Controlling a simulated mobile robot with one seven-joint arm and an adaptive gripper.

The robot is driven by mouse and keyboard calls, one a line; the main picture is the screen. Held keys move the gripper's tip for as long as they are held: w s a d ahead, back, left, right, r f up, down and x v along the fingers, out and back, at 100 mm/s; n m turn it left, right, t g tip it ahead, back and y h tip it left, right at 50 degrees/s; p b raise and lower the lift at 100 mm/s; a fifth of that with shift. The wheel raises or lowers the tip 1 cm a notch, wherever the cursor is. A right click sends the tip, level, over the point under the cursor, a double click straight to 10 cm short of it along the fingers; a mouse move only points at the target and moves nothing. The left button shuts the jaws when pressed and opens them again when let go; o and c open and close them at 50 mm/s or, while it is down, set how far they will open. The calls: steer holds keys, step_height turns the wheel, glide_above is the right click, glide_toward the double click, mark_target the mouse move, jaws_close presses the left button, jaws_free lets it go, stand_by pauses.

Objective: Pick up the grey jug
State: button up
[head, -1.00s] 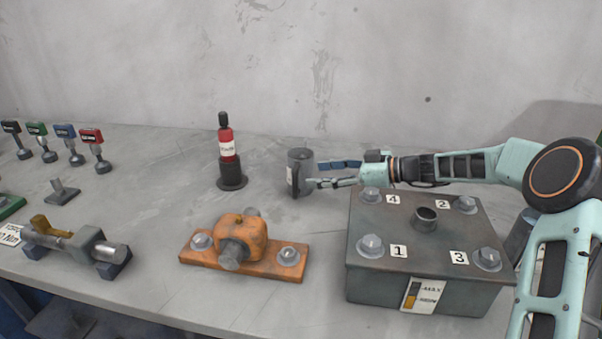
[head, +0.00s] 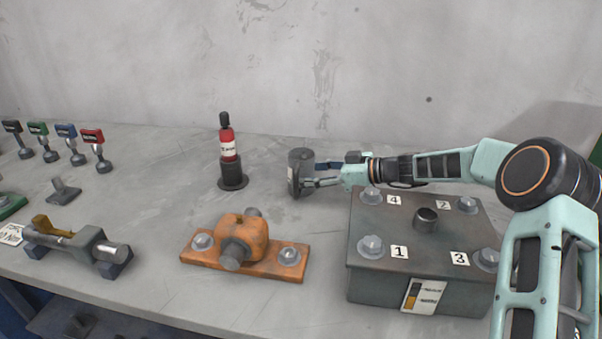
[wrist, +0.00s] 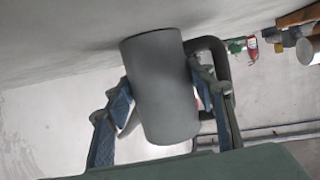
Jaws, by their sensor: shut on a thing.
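The grey jug (head: 301,160) stands upright on the grey bench, behind and left of the grey metal box. It is a dark grey cylinder with a pale label and a dark handle on the side facing the camera. My gripper (head: 318,172) reaches it from the right and is shut on the jug. In the wrist view the jug (wrist: 160,88) sits between the two fingers of my gripper (wrist: 160,100), with its handle at the right beside one finger. I cannot tell whether its base still touches the bench.
A red bottle (head: 227,150) on a dark base stands left of the jug. An orange bolted fixture (head: 245,245) lies in front. The metal box (head: 425,235) with numbered bolts stands below my arm. Several coloured-tag stamps (head: 92,137) and a grey shaft piece (head: 90,245) are at the left.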

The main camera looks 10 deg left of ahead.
mark_target(306, 154)
steer(key=shift+r, duration=5.1)
steer(key=shift+r+p, duration=0.1)
steer(key=shift+p, duration=0.2)
